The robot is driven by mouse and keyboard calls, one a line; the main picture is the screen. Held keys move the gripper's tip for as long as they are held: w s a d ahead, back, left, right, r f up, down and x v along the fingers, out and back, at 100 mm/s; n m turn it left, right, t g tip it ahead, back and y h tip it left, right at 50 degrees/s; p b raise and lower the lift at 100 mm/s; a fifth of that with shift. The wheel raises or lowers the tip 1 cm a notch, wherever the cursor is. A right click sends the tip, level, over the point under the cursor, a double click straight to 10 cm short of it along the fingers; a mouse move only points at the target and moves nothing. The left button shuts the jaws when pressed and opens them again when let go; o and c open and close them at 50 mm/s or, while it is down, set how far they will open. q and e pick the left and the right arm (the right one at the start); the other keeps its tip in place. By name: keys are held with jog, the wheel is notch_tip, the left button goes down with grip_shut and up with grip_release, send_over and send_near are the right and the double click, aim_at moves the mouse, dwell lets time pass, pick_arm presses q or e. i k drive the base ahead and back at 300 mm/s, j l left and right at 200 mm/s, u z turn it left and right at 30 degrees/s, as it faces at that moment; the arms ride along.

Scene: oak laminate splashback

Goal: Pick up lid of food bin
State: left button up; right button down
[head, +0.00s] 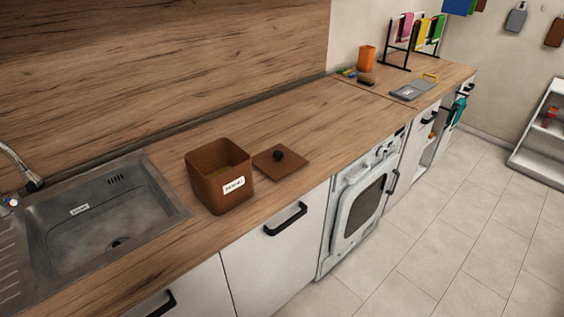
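The food bin (207,189) is a brown, open-topped square box with a white label on its front, standing on the wooden counter right of the sink. Its lid (293,165) is a flat brown square with a dark round knob (278,155). The lid lies flat on the counter just right of the bin, near the front edge. The lid is off the bin and nothing holds it. Neither of my grippers shows in the head view.
A metal sink (150,205) with a tap (20,165) is at the left. A white oven-like appliance (345,222) sits under the counter. Counter behind the lid is clear.

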aim_at(278, 161)
jog(key=i+j+z, duration=0.15)
jog(key=i+z, duration=0.15)
jog(key=z, duration=0.2)
jog(key=i+j+z, duration=0.25)
jog(key=z, duration=0.25)
